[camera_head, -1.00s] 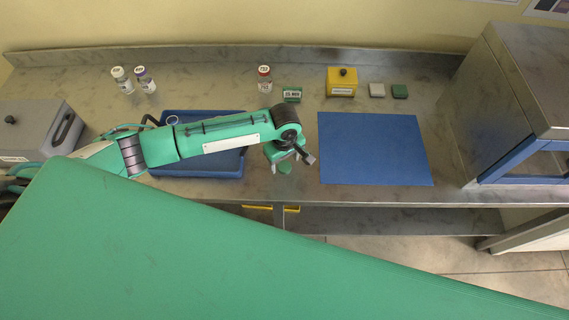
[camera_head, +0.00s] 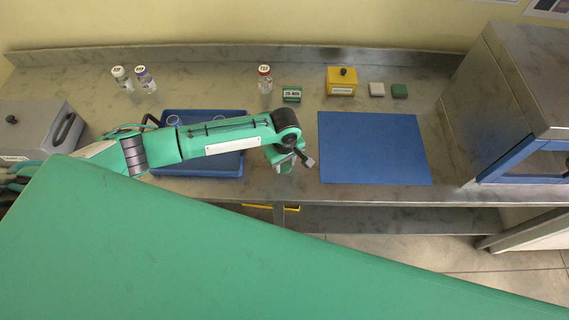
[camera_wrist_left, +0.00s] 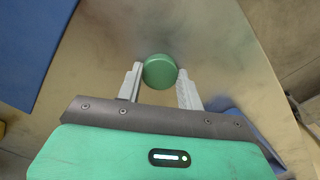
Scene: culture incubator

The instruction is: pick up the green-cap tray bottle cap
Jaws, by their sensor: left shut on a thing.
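The green cap (camera_wrist_left: 160,71) is a round, flat-topped disc in the left wrist view. My left gripper (camera_wrist_left: 160,77) has one pale finger on each side of it and is shut on it. In the head view, my left gripper (camera_head: 287,166) is low at the front part of the steel bench, between the blue tray (camera_head: 200,171) and the blue mat (camera_head: 375,150). My right gripper is not in view.
A steel cabinet (camera_head: 530,90) is at right, a grey box (camera_head: 38,128) at left. The mat is bare.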

